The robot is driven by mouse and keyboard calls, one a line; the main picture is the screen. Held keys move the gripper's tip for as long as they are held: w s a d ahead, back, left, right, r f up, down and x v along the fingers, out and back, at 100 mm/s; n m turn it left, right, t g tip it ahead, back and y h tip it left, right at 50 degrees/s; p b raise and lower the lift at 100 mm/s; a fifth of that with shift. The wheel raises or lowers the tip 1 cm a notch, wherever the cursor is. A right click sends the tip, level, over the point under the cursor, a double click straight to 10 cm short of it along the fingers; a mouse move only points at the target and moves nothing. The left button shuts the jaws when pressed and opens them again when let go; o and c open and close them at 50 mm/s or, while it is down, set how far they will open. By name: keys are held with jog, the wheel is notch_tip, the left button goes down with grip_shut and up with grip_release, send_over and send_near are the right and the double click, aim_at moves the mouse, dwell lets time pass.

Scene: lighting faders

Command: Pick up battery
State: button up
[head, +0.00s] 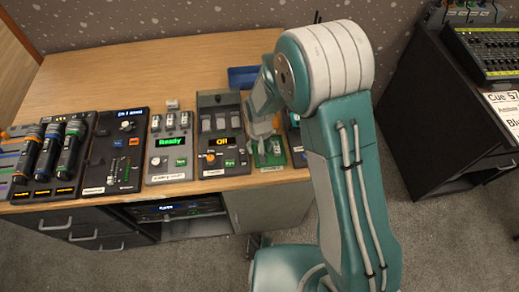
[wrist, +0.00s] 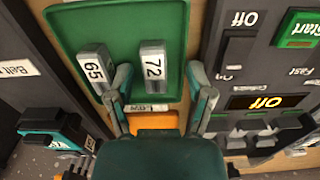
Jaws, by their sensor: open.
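In the wrist view, two pale batteries, marked 72 (wrist: 153,62) and 65 (wrist: 95,68), lie on a green tray (wrist: 120,20). My gripper (wrist: 160,76) is open, with one fingertip on each side of battery 72. The left fingertip is in the gap between the two batteries. I cannot tell whether either fingertip touches a battery. In the head view, my gripper (head: 263,128) is over the green tray (head: 272,163) at the desk's front edge, and my arm hides part of it.
A grey unit reading "Off" (head: 213,142) stands close beside the tray; its display also shows in the wrist view (wrist: 264,102). A "Ready" unit (head: 168,143) and a microphone rack (head: 50,150) stand farther left. A blue bin (head: 243,77) is behind. The desk's back left (head: 120,75) is clear.

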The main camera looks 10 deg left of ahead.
jog(key=shift+d, duration=0.3)
grip_shut()
jog(key=shift+r, duration=0.3)
jog(key=r, duration=0.3)
jog(key=shift+s+a, duration=0.1)
jog(key=shift+s, duration=0.1)
jog(key=s+r, duration=0.9)
jog(key=s, duration=0.4)
jog(key=shift+s+d+r, duration=0.2)
jog(key=shift+r, duration=0.05)
